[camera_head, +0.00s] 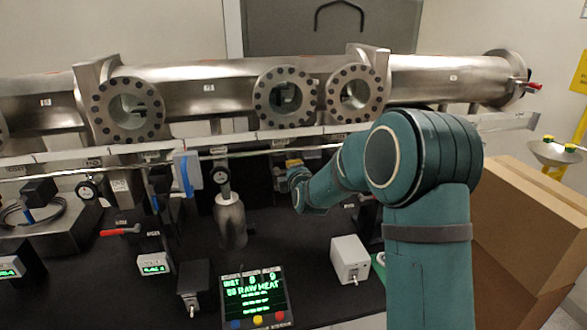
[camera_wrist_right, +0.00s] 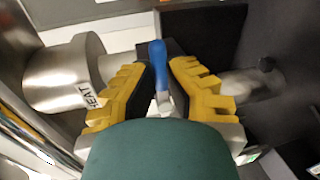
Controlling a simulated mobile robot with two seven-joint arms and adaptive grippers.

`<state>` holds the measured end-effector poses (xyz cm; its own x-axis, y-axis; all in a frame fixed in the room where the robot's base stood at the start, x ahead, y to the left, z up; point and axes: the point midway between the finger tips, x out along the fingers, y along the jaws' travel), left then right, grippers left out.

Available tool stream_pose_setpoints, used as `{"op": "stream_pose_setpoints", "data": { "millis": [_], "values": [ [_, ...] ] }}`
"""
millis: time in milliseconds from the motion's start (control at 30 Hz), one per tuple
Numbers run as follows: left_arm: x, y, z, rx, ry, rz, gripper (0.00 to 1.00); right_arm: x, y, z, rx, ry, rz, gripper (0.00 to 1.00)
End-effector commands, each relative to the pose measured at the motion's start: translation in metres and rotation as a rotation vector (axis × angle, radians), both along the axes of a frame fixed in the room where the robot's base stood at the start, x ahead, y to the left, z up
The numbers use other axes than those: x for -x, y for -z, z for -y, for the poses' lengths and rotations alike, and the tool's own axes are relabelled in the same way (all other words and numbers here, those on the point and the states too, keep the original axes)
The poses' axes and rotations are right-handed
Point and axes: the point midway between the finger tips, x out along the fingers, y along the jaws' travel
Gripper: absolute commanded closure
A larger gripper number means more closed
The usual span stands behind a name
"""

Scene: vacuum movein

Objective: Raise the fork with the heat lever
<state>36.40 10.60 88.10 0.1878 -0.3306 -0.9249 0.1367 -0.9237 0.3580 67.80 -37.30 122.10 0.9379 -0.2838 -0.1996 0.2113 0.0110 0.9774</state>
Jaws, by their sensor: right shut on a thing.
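My right gripper (camera_wrist_right: 163,76), with yellow ridged fingers, is shut on a lever with a blue handle (camera_wrist_right: 157,62) in the wrist view. The handle's tip sticks out between the two fingers, and its metal shank runs down toward the palm. Beside the left finger is a steel cylinder (camera_wrist_right: 62,78) with a label reading HEAT. In the head view the right gripper (camera_head: 293,164) is small and partly hidden behind my teal wrist, under the long steel tube. I cannot pick out the fork for certain in either view. My left gripper is not in view.
The long steel tube (camera_head: 430,80) with round bolted windows runs across the back. Cardboard boxes (camera_head: 530,222) are at the right.

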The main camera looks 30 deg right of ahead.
Motion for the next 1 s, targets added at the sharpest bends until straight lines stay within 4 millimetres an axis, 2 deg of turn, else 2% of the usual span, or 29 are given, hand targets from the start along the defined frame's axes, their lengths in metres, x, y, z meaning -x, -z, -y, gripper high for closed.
{"op": "stream_pose_setpoints", "data": {
  "millis": [33, 567, 600, 667, 1000],
  "values": [
    [0.0002, -0.0026, -0.0001, 0.0, 0.0, 0.0, 0.58, -0.0022, -0.0092, 0.0009, 0.016, 0.0, 0.015, 1.0],
    [0.0002, -0.004, -0.0004, 0.0, -0.001, 0.0, 0.58, -0.0019, -0.01, 0.0014, 0.036, 0.001, 0.012, 1.0],
    [0.0002, -0.004, -0.0004, 0.0, -0.001, 0.0, 0.58, -0.0019, -0.01, 0.0014, 0.036, 0.001, 0.012, 0.76],
    [0.0002, -0.004, -0.0004, 0.0, -0.001, 0.0, 0.58, -0.0019, -0.0095, 0.0014, 0.035, 0.002, 0.011, 0.56],
    [0.0002, -0.0038, -0.0006, 0.0, -0.001, 0.0, 0.58, 0.0004, -0.0055, 0.0003, 0.031, 0.0, 0.001, 0.56]
  ]
}}
